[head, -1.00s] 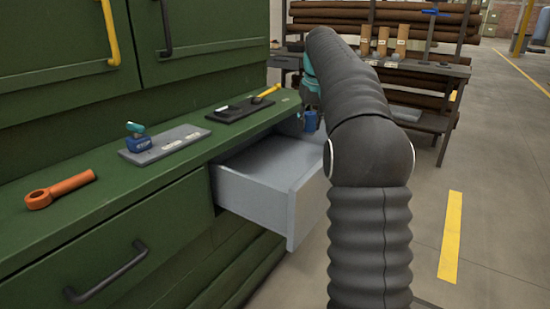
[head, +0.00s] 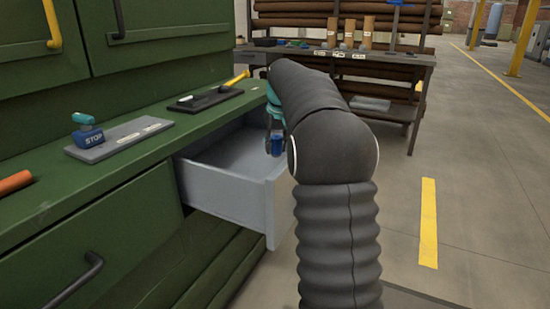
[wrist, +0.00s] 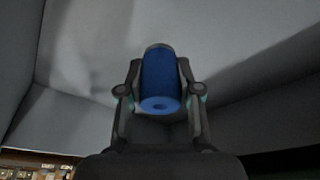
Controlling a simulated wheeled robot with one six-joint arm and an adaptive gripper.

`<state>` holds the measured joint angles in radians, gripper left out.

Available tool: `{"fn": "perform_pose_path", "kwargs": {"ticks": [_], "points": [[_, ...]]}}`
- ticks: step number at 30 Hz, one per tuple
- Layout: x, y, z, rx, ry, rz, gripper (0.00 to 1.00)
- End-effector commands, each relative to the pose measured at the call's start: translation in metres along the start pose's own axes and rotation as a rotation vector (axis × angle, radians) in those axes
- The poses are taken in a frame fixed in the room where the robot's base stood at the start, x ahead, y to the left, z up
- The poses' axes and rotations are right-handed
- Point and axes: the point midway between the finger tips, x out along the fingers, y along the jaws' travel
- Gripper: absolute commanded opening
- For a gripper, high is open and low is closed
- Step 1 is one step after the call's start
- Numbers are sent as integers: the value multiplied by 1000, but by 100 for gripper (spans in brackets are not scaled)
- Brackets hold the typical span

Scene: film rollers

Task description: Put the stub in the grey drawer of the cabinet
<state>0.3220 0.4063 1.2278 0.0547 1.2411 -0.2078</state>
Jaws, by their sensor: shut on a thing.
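The stub is a blue cylinder (wrist: 160,78) with a small hole in its end, held between the fingers of my gripper (wrist: 160,98). In the head view the blue stub (head: 277,145) shows below my teal gripper parts, partly hidden by my arm. The grey drawer (head: 222,190) stands pulled out of the green cabinet (head: 130,225). The stub appears over the drawer's open top, near its right side. In the wrist view the drawer's grey inside (wrist: 225,45) fills most of the background. I cannot tell whether the stub touches the drawer.
On the green counter lie a grey plate (head: 115,138) with a blue and teal stop-marked item (head: 87,137), a black tray (head: 205,98) with a yellow-handled tool, and an orange tool (head: 14,182). A workbench (head: 340,70) stands behind. Floor at right is clear.

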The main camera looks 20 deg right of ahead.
Motion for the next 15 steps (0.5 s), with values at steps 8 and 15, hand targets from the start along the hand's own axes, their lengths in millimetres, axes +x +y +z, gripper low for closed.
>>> {"fn": "perform_pose_path", "kwargs": {"ticks": [8, 15], "points": [[31, -1, 9, -1, 0, -1, 0], [33, -1, 9, -2, 2, 0, 0]]}}
